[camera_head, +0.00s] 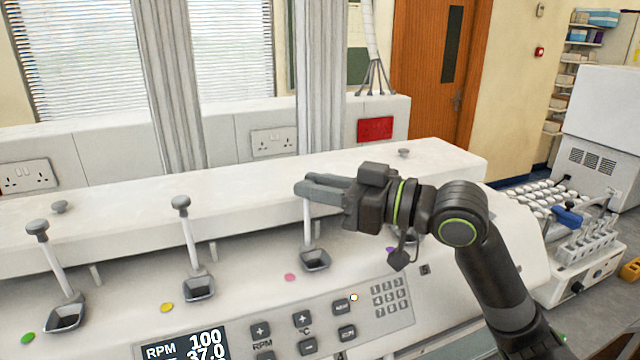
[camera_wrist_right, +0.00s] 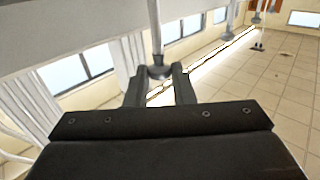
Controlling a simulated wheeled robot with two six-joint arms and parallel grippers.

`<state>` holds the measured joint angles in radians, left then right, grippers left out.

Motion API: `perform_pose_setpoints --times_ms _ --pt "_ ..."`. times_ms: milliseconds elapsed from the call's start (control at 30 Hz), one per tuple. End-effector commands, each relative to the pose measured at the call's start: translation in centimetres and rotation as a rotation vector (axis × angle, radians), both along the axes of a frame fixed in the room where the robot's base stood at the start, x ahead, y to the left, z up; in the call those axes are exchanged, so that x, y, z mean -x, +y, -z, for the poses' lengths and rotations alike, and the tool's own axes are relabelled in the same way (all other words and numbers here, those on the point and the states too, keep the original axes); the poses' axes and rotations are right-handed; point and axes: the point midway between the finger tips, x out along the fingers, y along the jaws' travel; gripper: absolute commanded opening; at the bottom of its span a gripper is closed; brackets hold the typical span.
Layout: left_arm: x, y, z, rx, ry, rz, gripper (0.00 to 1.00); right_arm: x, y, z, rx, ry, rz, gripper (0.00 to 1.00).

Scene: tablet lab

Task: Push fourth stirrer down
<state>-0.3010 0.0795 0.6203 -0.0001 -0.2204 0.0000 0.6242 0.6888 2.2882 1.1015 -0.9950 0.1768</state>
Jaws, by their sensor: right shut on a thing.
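A row of stirrers with white rods and grey knobs stands on the white machine (camera_head: 120,275). One stirrer (camera_head: 62,268) stands at the left by a green dot, another (camera_head: 190,240) by a yellow dot. A third stirrer (camera_head: 308,225) rises from a dark cup by a pink dot; its top is hidden behind my right gripper (camera_head: 312,188). That gripper is shut on this stirrer's knob, which shows between the fingers in the right wrist view (camera_wrist_right: 159,71). A purple dot (camera_head: 390,250) lies farther right, and the place beside it is mostly hidden by my right arm. My left gripper is out of view.
A keypad panel (camera_head: 345,318) and an RPM display (camera_head: 186,346) are on the machine's front. Small knobs (camera_head: 60,206) sit on its raised back ledge. A rack of tubes (camera_head: 590,243) and other equipment stand at the right, beyond my arm.

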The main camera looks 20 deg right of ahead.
Motion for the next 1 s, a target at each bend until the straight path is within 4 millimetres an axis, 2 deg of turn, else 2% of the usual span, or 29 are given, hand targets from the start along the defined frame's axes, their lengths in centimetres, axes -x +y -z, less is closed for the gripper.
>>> perform_pose_setpoints --times_ms 33,233,600,633,733,767,1000 --pt "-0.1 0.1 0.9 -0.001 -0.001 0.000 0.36 0.0 0.0 1.1 -0.002 0.004 0.000 0.00" --pt "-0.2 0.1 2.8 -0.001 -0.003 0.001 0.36 0.0 0.0 3.8 -0.002 0.004 -0.001 0.00" --pt "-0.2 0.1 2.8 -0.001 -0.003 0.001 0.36 0.0 0.0 3.9 -0.002 0.002 0.000 0.00" --pt "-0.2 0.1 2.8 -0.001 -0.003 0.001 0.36 0.0 0.0 3.9 -0.002 0.002 0.000 0.26" --pt "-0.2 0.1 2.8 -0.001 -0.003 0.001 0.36 0.0 0.0 3.9 -0.001 0.001 0.000 0.39" --pt "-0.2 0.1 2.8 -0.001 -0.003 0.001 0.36 0.0 0.0 3.9 -0.001 0.001 0.000 0.42" --pt "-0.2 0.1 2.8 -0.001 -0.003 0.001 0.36 0.0 0.0 3.9 -0.001 0.000 0.000 0.42"
